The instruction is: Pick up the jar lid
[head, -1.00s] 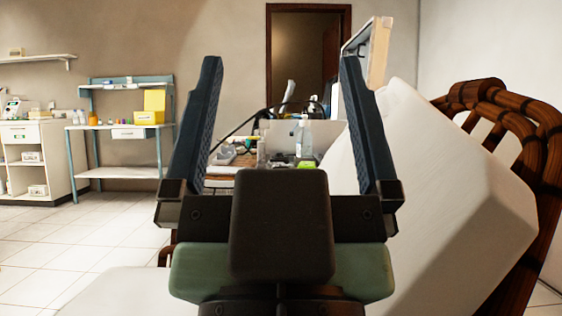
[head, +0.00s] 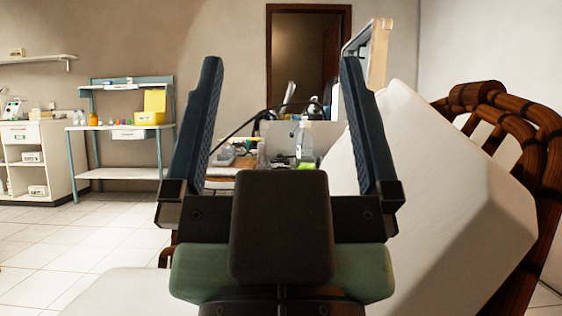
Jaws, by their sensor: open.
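My gripper (head: 281,75) fills the middle of the head view. Its two dark fingers stand upright and wide apart, with nothing between them up close. Beyond it, seen between the fingers, is a cluttered table (head: 222,172) with small items, a clear bottle (head: 303,141) and a pale panel (head: 278,137). I cannot make out the jar lid among these items. The gripper body hides the lower front part of that table.
A large white cushion-like block (head: 440,190) leans on a brown wooden chair frame (head: 535,150) at the right. A blue-framed bench (head: 120,128) and a white cabinet (head: 35,160) stand at the left. Tiled floor (head: 90,235) lies open at the left. A doorway (head: 300,60) is behind.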

